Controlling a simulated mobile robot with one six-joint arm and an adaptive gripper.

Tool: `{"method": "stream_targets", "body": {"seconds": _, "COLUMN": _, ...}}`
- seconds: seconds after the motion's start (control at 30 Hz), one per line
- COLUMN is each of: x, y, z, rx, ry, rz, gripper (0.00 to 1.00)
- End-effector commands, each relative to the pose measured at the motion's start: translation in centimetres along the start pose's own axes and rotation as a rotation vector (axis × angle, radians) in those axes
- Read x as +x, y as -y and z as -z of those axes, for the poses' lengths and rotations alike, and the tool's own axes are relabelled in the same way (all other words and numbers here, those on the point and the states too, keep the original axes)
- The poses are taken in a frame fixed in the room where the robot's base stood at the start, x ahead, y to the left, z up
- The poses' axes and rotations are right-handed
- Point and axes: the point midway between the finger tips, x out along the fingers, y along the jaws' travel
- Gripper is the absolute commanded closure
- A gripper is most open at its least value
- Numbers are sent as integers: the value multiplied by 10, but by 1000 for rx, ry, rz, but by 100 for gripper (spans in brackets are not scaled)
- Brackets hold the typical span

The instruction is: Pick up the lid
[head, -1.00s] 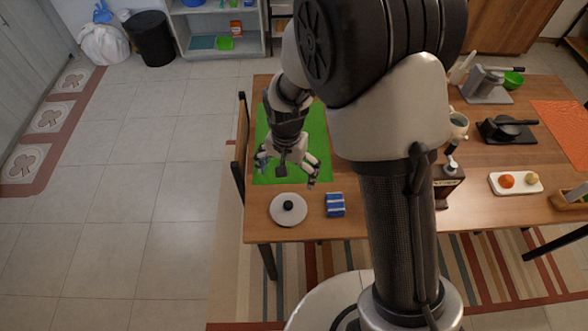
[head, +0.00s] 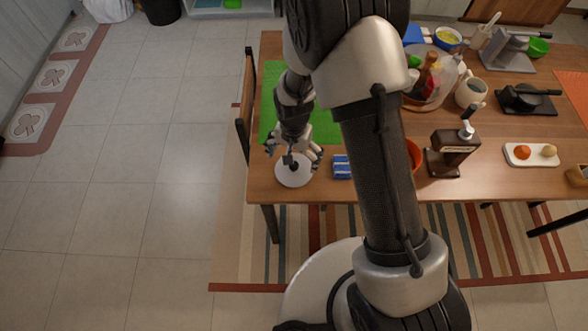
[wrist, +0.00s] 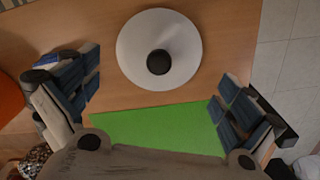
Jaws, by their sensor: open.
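The lid (head: 293,176) is a round white disc with a black knob, lying on the wooden table near its front left corner. In the wrist view the lid (wrist: 185,35) lies ahead of the fingers, its knob roughly midway across the gap. My gripper (head: 294,150) is open and empty, above the lid's far part in the head view, and hides some of it. In the wrist view my gripper (wrist: 160,92) shows its two fingers wide apart, one on each side.
A blue-and-white packet (head: 342,167) lies just right of the lid. A green mat (head: 325,123) is behind it. An orange bowl (head: 413,154) and a brown dispenser (head: 452,153) stand farther right. A chair (head: 245,120) stands at the table's left edge.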

Motion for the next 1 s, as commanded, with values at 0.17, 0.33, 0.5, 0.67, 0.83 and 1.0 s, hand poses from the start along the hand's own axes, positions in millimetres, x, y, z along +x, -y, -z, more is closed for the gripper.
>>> {"method": "stream_targets", "body": {"seconds": 0.17, "x": 31, "y": -2, "z": -6, "rx": 0, "ry": 3, "rz": -3, "gripper": 0}}
{"method": "stream_targets", "body": {"seconds": 0.33, "x": 46, "y": -2, "z": -5, "rx": 0, "ry": 1, "rz": -1, "gripper": 0}}
{"method": "stream_targets", "body": {"seconds": 0.5, "x": 45, "y": -2, "z": -5, "rx": 0, "ry": 1, "rz": -1, "gripper": 0}}
{"method": "stream_targets", "body": {"seconds": 0.67, "x": 45, "y": -2, "z": -5, "rx": 0, "ry": 1, "rz": -1, "gripper": 9}}
{"method": "stream_targets", "body": {"seconds": 0.83, "x": 45, "y": -2, "z": -5, "rx": 0, "ry": 1, "rz": -1, "gripper": 21}}
{"method": "stream_targets", "body": {"seconds": 1.0, "x": 45, "y": -2, "z": -5, "rx": 0, "ry": 1, "rz": -1, "gripper": 32}}
